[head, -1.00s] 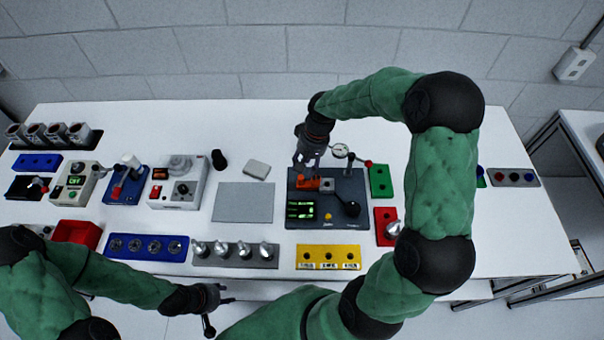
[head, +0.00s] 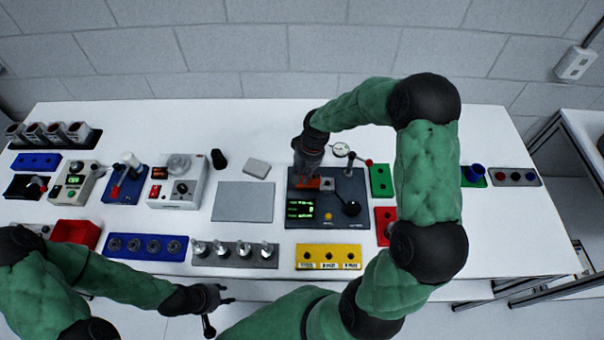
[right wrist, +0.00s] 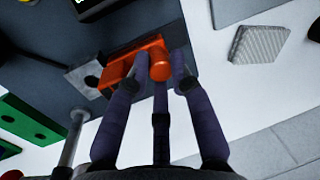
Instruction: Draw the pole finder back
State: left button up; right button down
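An orange block with a round orange knob, which I take to be the pole finder, sits at the back of the dark grey fixture (head: 340,215). Its orange body (head: 309,184) is partly hidden by my right gripper (head: 306,172) in the head view. In the right wrist view, the orange knob (right wrist: 159,62) lies between the fingertips of my right gripper (right wrist: 159,68). The fingers stand apart on both sides of it, and I see no clear grip. My left gripper (head: 219,311) is open and empty in front of the table edge.
A bare grey mat (head: 243,201) lies left.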

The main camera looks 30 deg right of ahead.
aim_at(291, 186)
jog(key=shift+w+a, duration=0.5)
jog(key=shift+a, duration=0.3)
jog(key=shift+w+a, duration=0.45)
jog(key=shift+a, duration=0.35)
jog(key=shift+d, duration=0.1)
jog(key=c, duration=1.4)
grip_release()
jog(key=o, duration=0.3)
notch_tip(291, 186, up, 12)
jog(key=d, duration=0.2)
jog(key=shift+s, duration=0.4)
jog(key=shift+f, duration=0.15)
